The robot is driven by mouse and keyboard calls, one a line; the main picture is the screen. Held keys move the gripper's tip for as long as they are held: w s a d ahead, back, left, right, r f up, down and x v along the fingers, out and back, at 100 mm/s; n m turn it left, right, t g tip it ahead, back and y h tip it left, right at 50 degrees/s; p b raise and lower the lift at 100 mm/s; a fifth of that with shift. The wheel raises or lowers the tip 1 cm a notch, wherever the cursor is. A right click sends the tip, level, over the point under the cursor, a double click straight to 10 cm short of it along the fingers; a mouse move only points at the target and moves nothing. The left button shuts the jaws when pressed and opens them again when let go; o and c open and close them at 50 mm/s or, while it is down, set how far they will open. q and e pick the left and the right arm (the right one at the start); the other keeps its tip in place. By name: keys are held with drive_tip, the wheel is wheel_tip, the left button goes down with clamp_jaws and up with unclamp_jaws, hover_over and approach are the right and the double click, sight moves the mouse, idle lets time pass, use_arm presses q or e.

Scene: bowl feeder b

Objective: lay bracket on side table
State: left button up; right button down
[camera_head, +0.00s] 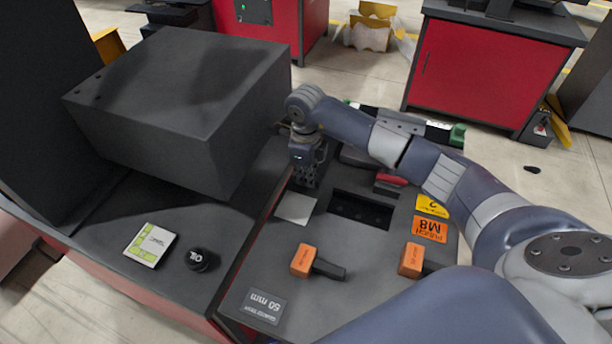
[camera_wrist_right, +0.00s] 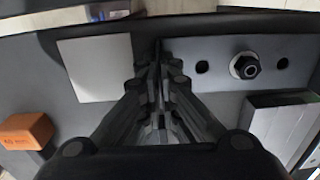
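My right gripper (camera_head: 306,172) is low over the grey top of the side table (camera_head: 232,309), near its left edge. In the right wrist view its fingers (camera_wrist_right: 157,75) are closed together around a thin dark upright edge. That edge appears to belong to the bracket (camera_wrist_right: 220,72), a grey metal plate with holes and a hex nut on a bolt, on the right of the fingers. In the head view the gripper largely hides the bracket. I cannot tell whether it touches the table. My left gripper is not in view.
A white square (camera_head: 295,208) lies beside the gripper. A dark recessed tray (camera_head: 360,211), a red-handled item (camera_head: 390,180) and orange blocks (camera_head: 303,260) (camera_head: 411,259) occupy the table. A large dark box (camera_head: 180,105) stands left. A black oil cap (camera_head: 200,259) sits nearby.

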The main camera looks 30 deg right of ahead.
drive_tip(key=c, duration=1.8)
unclamp_jaws()
drive_tip(key=shift+f, duration=0.2)
drive_tip(key=shift+r, duration=0.1)
drive_tip(key=shift+r+p, duration=0.8)
drive_tip(key=shift+r, duration=0.05)
wheel_tip(320, 180, up, 12)
drive_tip(key=b, duration=0.3)
drive_tip(key=shift+s+f, duration=0.15)
drive_tip(key=shift+f, duration=0.1)
drive_tip(key=shift+a, duration=0.1)
